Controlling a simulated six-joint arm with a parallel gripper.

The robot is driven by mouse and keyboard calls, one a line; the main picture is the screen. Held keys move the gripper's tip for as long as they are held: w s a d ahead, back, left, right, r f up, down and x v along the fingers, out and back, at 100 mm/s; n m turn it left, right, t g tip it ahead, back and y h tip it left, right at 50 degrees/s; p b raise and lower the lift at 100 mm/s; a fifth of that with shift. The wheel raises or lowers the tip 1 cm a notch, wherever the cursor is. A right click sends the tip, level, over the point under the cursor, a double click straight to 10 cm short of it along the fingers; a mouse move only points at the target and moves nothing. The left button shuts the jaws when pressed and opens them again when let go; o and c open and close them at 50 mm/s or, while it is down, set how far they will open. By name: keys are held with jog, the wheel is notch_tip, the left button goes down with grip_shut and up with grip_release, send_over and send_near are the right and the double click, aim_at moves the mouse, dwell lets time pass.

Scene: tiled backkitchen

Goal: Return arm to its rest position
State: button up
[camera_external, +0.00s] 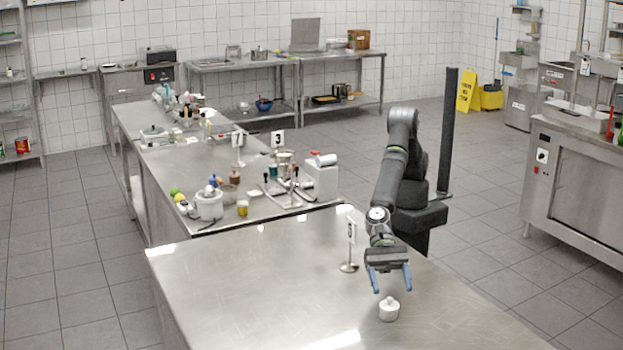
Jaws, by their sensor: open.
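My gripper (391,280) is open, with its two blue fingers pointing down and toward the camera over the front steel table (240,290). A small white lidded pot or jar (389,310) stands upright on the table just below the fingertips in the picture. The fingers look apart from it, and nothing shows between them. My arm reaches from its mount at the table's back right edge. I cannot tell the exact height of the gripper above the table.
A number sign on a metal stand (349,250) stands just left of my gripper. A second counter (190,165) behind holds bottles, fruit, a white pot (208,204) and more number signs. A dark post (447,130) rises behind my arm. The table's left half is clear.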

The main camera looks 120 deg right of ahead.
notch_tip(320, 180, up, 7)
jog(key=w+d+m+t+h, duration=0.1)
jog(key=w+d+m+t, duration=0.1)
jog(key=w+d, duration=1)
jog(key=d, duration=0.3)
jog(key=shift+w+d+m+t+h, duration=0.15)
jog(key=shift+w+m+t+h, duration=0.1)
jog(key=shift+m+t+h, duration=0.05)
jog(key=shift+s+a+f+n+g+y, duration=0.25)
jog(key=shift+s+a+f+n+g, duration=0.15)
jog(key=shift+s+a, duration=1.95)
jog(key=shift+s+a+f+n+g+y, duration=0.3)
jog(key=shift+s+a+n+g, duration=0.2)
jog(key=shift+s+a, duration=1.8)
jog(key=shift+s+a+f+n+g+y, duration=0.35)
jog(key=shift+s+a, duration=1.25)
jog(key=shift+a, duration=1.4)
jog(key=shift+r, duration=0.15)
